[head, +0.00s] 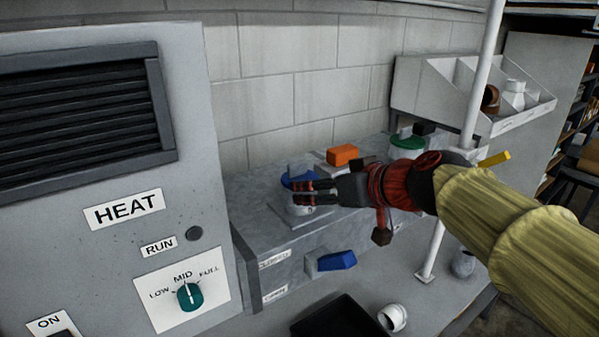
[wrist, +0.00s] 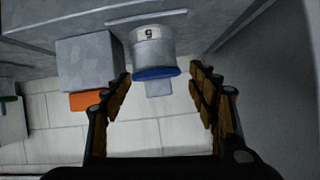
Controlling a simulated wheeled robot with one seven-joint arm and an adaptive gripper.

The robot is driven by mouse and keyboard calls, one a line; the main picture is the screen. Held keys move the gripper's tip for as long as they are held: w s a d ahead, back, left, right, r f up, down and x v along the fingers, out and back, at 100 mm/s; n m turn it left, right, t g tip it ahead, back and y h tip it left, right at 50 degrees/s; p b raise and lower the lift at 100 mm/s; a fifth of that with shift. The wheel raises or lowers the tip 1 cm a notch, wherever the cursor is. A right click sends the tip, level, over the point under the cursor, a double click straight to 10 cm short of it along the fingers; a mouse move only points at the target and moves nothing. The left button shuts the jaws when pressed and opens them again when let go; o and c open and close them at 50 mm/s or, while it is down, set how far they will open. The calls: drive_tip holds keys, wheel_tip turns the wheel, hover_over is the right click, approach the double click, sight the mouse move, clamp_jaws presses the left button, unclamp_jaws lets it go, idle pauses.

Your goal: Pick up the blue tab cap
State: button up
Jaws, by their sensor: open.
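The blue tab cap (head: 289,179) is a blue disc with an upright grey tab (head: 299,166). It sits on a short grey cylinder marked "9" (wrist: 148,34), on a plate on the grey bench. In the wrist view, the cap's blue rim (wrist: 157,73) and its tab (wrist: 158,88) show upside down, between my fingertips with a gap on each side. My gripper (head: 318,191) is open and empty. In the head view its fingers cover part of the cap and cylinder; I cannot tell whether the tips reach past the rim.
An orange block (head: 343,154) and a green-lidded container (head: 402,149) stand farther right on the bench. A blue handle (head: 337,260) sticks out from its front. The grey heater cabinet (head: 105,230) stands close at left. A white pole (head: 483,75) rises behind my arm.

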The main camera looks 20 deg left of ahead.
sight(299, 164)
drive_tip(key=shift+n+t+y, duration=0.4)
drive_tip(key=shift+n, duration=0.1)
drive_tip(key=w+a+p, duration=0.1)
drive_tip(key=w+a, duration=0.1)
drive_tip(key=w+a+p, duration=0.1)
drive_tip(key=w+a, duration=0.1)
drive_tip(key=w+a+r+p, duration=0.1)
drive_tip(key=w+a, duration=0.2)
drive_tip(key=shift+r, duration=0.1)
drive_tip(key=shift+d, duration=0.1)
drive_tip(key=c, duration=1.3)
